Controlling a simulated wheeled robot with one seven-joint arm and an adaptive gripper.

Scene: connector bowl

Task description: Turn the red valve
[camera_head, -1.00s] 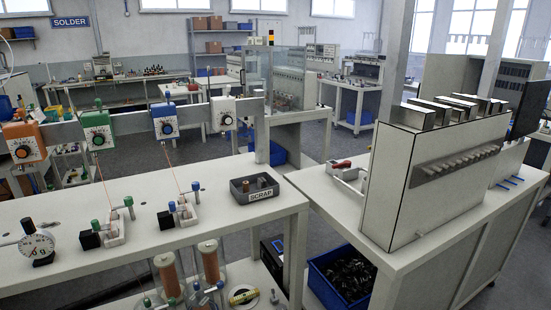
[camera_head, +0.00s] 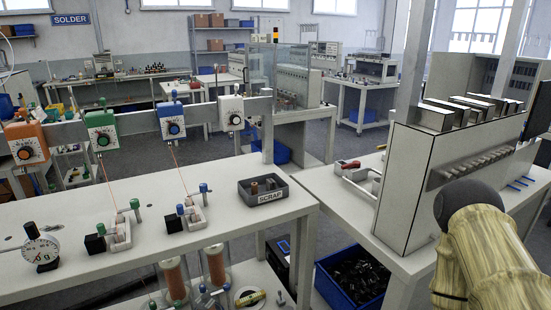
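No other clearly red valve shows. No gripper fingers show in the head view. A jointed, wood-patterned shape with a dark grey rounded end stands at the lower right and hides part of the right bench; it looks like part of my arm.
The left bench (camera_head: 150,190) carries a grey SCRAP tray (camera_head: 285,197), a dial gauge (camera_head: 41,250) and small clamp fixtures. Orange, green and blue boxes hang on a rail behind. A white cabinet (camera_head: 405,190) stands on the right bench, with a blue bin (camera_head: 325,285) below.

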